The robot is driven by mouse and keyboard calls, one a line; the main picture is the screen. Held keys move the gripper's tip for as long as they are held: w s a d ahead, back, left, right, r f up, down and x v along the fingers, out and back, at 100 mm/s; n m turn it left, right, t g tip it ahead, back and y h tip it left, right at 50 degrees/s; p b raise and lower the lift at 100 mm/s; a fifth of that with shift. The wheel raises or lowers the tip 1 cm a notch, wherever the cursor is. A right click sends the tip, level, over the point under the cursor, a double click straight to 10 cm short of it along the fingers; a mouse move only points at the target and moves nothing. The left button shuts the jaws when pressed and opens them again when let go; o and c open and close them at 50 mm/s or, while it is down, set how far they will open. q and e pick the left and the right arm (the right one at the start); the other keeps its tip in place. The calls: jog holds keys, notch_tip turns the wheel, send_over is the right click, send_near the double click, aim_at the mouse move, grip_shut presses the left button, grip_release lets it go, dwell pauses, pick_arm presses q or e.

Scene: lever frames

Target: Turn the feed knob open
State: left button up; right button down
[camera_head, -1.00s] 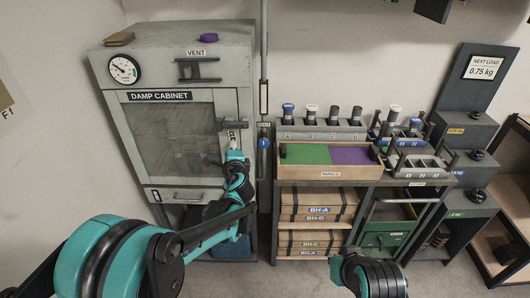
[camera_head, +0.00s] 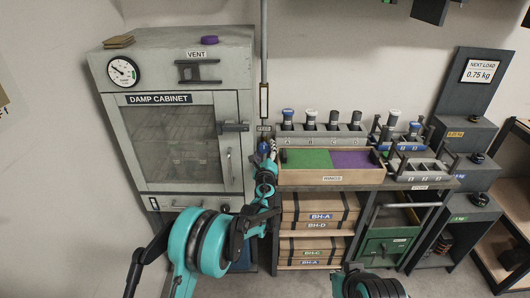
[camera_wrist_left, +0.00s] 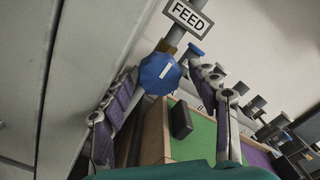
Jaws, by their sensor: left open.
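The feed knob is a blue faceted knob (camera_wrist_left: 160,73) with a short white line on it, on a vertical pipe beneath a FEED label (camera_wrist_left: 188,17). In the head view the knob (camera_head: 262,146) is a small blue spot right of the damp cabinet, partly hidden by my gripper. My left gripper (camera_wrist_left: 163,97) is open and empty, with one finger on each side of the knob in the left wrist view. I cannot tell whether the fingers touch it. In the head view the left gripper (camera_head: 269,151) is at the pipe.
The damp cabinet (camera_head: 165,98) stands close on the left, its door shut. A wooden bin (camera_head: 330,178) with green and purple sections sits close on the right, a black block (camera_wrist_left: 180,120) at its near corner. A bench with several boxes below stands there.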

pick_arm(q)
jog(key=shift+w, duration=0.65)
jog(key=shift+c, duration=0.3)
jog(key=c, duration=1.1)
jog(key=shift+r+n, duration=0.1)
jog(key=shift+n, duration=0.2)
jog(key=n, duration=0.5)
jog(key=shift+r, duration=0.1)
jog(key=n, duration=0.6)
jog(key=shift+r, duration=0.1)
jog(key=shift+n, duration=0.3)
